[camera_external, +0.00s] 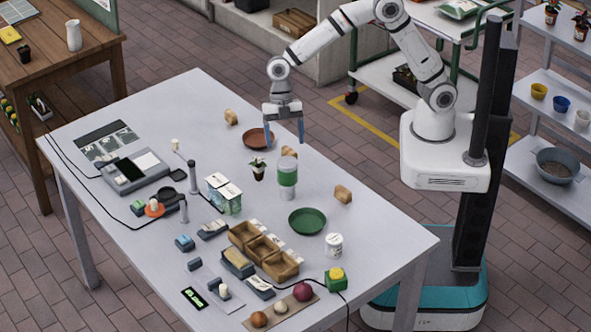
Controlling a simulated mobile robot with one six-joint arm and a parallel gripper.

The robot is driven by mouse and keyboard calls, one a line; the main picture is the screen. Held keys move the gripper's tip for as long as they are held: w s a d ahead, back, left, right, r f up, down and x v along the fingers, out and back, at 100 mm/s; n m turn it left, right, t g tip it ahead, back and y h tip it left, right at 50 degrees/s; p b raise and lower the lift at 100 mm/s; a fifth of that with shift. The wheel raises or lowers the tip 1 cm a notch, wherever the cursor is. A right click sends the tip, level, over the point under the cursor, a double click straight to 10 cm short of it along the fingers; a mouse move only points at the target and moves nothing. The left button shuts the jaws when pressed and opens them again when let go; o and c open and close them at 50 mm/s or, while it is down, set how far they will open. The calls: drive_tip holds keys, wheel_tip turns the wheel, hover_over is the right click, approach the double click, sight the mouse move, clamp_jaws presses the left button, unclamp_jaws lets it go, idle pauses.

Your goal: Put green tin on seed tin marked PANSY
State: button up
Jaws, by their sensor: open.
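A green cylinder with a pale band and a pale lower part (288,174) stands upright near the middle of the table; it looks like the green tin, but I cannot tell whether it is one piece or two stacked. A small white tin (334,246) with dark marking stands near the right edge. Its lettering is too small to read, so I cannot tell which tin is marked PANSY. My gripper (284,136) is open, pointing down above the table's far side, behind the green cylinder. Nothing shows between its fingers.
A green dish (307,222) lies between the green cylinder and the white tin. A brown dish (257,138) lies below my gripper's left side. A potted plant (258,169) is beside the cylinder. Wooden trays (282,267) and devices crowd the front and left.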

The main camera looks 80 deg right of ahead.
drive_tip(key=shift+v, duration=1.3)
drive_tip(key=s+d+r+m+t+h, duration=0.1)
drive_tip(key=s+d+r+m, duration=0.2)
drive_tip(key=d, duration=0.2)
drive_tip(key=s+d+r+m+t, duration=0.1)
drive_tip(key=s+d+r+m, duration=0.15)
drive_tip(key=d, duration=0.25)
drive_tip(key=s+d+m+t+h, duration=0.2)
drive_tip(key=s+d+m+h, duration=0.1)
drive_tip(key=s+d+m, duration=1.3)
drive_tip(key=shift+s+d, duration=0.25)
drive_tip(key=shift+s, duration=0.85)
drive_tip(key=shift+f, duration=0.2)
wheel_tip(320, 180, down, 37)
drive_tip(key=g+b, duration=0.1)
drive_tip(key=b, duration=3.2)
drive_tip(key=shift+w+r, duration=0.15)
drive_tip(key=shift+w, duration=0.15)
